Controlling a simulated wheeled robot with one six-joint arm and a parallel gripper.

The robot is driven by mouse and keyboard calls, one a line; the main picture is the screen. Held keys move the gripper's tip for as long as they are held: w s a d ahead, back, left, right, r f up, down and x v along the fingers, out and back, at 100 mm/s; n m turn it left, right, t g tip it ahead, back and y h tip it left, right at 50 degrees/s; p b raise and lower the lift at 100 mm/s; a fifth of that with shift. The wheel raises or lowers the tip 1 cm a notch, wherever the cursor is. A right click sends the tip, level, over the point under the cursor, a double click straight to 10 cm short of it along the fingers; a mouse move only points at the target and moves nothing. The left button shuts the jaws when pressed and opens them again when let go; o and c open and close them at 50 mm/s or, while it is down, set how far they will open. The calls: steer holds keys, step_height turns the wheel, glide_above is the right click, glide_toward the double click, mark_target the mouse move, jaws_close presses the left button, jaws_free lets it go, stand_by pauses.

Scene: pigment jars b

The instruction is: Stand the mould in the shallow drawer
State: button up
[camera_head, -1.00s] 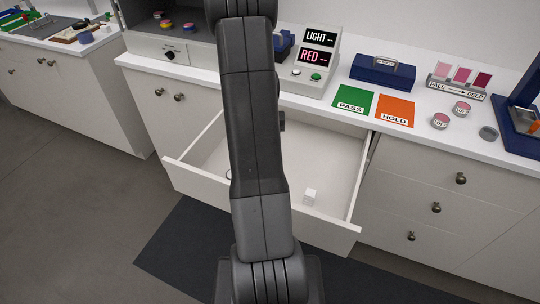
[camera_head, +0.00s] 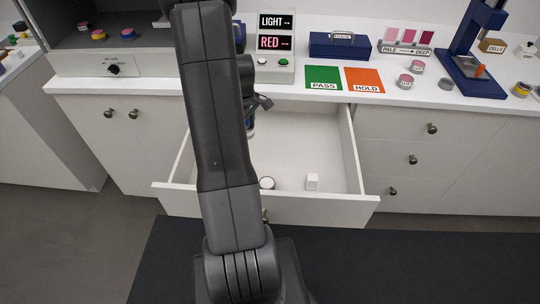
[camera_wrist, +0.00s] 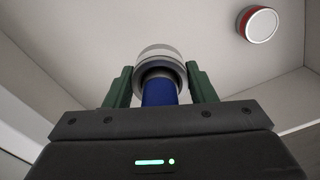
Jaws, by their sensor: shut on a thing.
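The open shallow drawer (camera_head: 325,208) is pulled out below the counter. My gripper (camera_wrist: 158,84) is shut on the mould (camera_wrist: 160,62), a round piece with a pale grey-white rim and a blue part below, held between the green fingers. My arm hides part of the drawer's left side. I cannot tell whether the mould touches the drawer floor.
The drawer's right floor is clear. A light box (camera_head: 275,60) and green card (camera_head: 323,77) are above.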

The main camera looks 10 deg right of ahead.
mark_target(270, 154)
steer(key=s+d+n, duration=0.2)
steer(key=d+n, duration=0.5)
steer(key=n, duration=0.4)
steer(key=shift+n, duration=0.3)
steer(key=f, duration=0.8)
steer(key=shift+s+d+f, duration=0.2)
steer(key=shift+f, duration=0.2)
steer(key=shift+f+b, duration=0.25)
steer(key=shift+b, duration=0.2)
steer(key=o, duration=1.1)
steer(key=shift+r, duration=0.1)
step_height(270, 154, up, 12)
steer(key=shift+r, duration=0.15)
